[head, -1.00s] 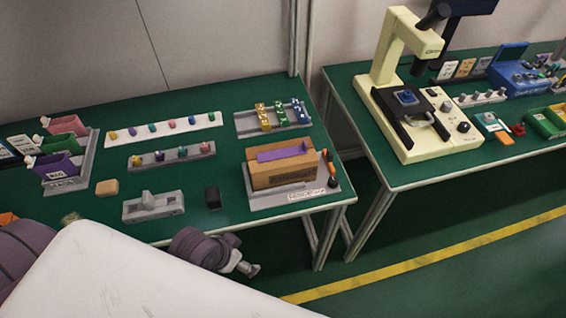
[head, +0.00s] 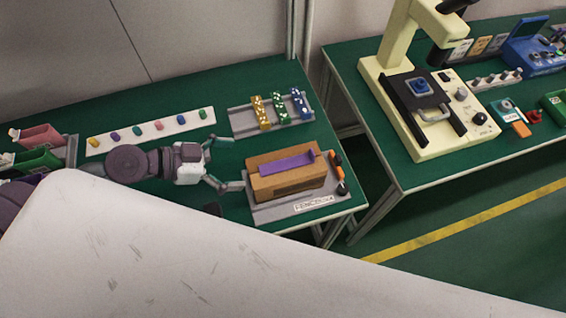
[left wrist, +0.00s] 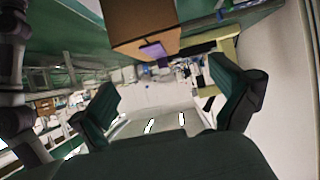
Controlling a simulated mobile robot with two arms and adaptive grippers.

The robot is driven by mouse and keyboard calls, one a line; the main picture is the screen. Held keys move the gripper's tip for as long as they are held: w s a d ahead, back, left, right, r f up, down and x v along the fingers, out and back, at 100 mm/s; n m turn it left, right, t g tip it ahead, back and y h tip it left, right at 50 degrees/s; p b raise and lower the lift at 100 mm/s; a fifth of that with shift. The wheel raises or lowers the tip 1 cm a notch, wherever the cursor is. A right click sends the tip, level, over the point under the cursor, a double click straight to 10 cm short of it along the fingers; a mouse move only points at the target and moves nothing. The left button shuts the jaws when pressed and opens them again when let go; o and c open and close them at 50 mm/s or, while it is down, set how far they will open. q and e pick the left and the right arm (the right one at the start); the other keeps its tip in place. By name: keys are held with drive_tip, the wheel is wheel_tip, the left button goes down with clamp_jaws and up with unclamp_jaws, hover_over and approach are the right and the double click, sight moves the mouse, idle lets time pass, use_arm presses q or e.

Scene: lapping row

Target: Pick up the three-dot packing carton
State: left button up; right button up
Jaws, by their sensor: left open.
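A brown cardboard carton (head: 290,183) with a purple strip (head: 287,163) on top sits on a grey plate (head: 262,213) near the table's front right corner. I cannot make out dots on it. My left gripper (head: 234,163) is open and empty just left of the carton, its fingers spread toward the carton's left end. In the left wrist view, the carton (left wrist: 140,22) shows at the top, beyond the two open fingers (left wrist: 168,103) and not between them. My right gripper is not in view.
A grey rack (head: 240,121) with yellow, green and blue dotted blocks stands behind the carton. Orange and black items (head: 338,172) lie at its right. A white strip (head: 140,135) holds small coloured pieces. A cream microscope-like machine (head: 400,80) stands on the other table.

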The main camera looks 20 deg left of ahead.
sight(283, 164)
use_arm(q)
drive_tip(key=x, duration=0.1)
drive_tip(key=p+x, duration=0.1)
drive_tip(key=x, duration=0.2)
drive_tip(key=shift+d+r, duration=0.15)
drive_tip(key=shift+d, duration=0.4)
drive_tip(key=shift+p+x, duration=0.45)
drive_tip(key=shift+x, duration=0.75)
drive_tip(key=shift+p+x, duration=0.45)
drive_tip(key=shift+x, duration=0.35)
drive_tip(key=p+x, duration=0.1)
drive_tip(key=x, duration=0.2)
drive_tip(key=shift+w+d, duration=0.1)
drive_tip(key=shift+d, duration=0.2)
drive_tip(key=shift+w+d+f+p, duration=0.1)
drive_tip(key=shift+d+f+p, duration=0.2)
drive_tip(key=shift+f, duration=0.1)
drive_tip(key=shift+a, duration=0.1)
drive_tip(key=shift+c, duration=0.3)
drive_tip(key=c, duration=1.2)
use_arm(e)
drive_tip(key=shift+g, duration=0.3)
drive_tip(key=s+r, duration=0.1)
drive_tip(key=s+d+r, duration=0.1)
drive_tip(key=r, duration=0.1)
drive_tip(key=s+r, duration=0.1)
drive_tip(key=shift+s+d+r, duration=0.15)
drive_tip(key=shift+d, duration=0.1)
